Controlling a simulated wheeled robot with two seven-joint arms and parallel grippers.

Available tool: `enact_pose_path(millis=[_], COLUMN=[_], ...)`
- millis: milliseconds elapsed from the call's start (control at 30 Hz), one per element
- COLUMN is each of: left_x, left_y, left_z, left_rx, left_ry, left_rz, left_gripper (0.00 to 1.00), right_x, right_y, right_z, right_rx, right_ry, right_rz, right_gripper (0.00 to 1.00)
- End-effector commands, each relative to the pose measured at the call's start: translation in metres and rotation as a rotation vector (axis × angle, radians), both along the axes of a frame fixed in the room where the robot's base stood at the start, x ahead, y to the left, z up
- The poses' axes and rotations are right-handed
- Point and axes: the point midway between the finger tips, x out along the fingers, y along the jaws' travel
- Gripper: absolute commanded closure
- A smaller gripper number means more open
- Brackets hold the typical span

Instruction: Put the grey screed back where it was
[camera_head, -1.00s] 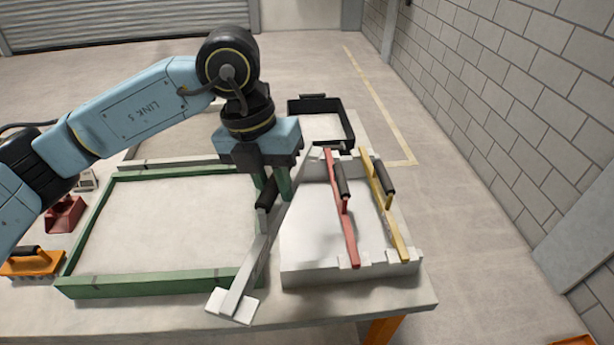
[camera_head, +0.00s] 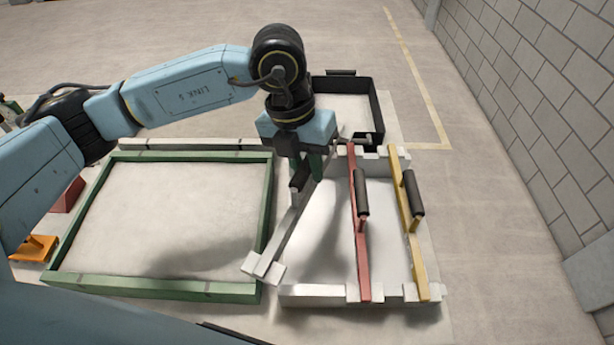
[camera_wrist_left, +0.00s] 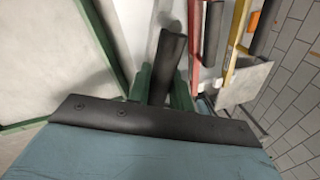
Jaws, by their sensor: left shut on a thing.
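The grey screed (camera_head: 284,232) is a long pale bar with a dark handle, held tilted across the picture between the green sandbed frame and the white rack. My left gripper (camera_head: 305,172) is shut on its dark handle, which also shows between the green fingers in the left wrist view (camera_wrist_left: 166,62). The screed's near end has a pale block and is over the gap by the rack's left side. The white rack (camera_head: 325,295) holds a red screed (camera_head: 362,255) and a yellow screed (camera_head: 418,255) in notches, with its left part free. My right gripper is not in view.
The green-framed sandbed (camera_head: 150,287) lies left of the rack. A black open tray (camera_head: 377,112) stands behind the rack. An orange tool (camera_head: 35,247) and a red scoop (camera_head: 68,195) lie at the far left.

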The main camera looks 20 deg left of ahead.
Motion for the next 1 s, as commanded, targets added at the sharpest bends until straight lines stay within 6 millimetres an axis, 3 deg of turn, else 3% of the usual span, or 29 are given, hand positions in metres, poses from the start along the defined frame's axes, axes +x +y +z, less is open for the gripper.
enact_pose_path(millis=[233,967,1000], left_x=[0.000,0.000,0.000], left_y=[0.000,0.000,0.000], left_z=[-0.031,-0.043,-0.043], left_rx=[0.000,-0.001,0.000], left_ry=[0.001,-0.001,0.001], left_rz=[0.001,0.000,0.000], left_gripper=[1.00,1.00,0.76], right_x=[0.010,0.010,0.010], right_y=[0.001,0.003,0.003], right_z=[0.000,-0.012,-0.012], right_rx=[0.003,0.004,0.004], right_ry=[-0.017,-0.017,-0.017], right_rz=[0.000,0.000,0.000], right_gripper=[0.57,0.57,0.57])
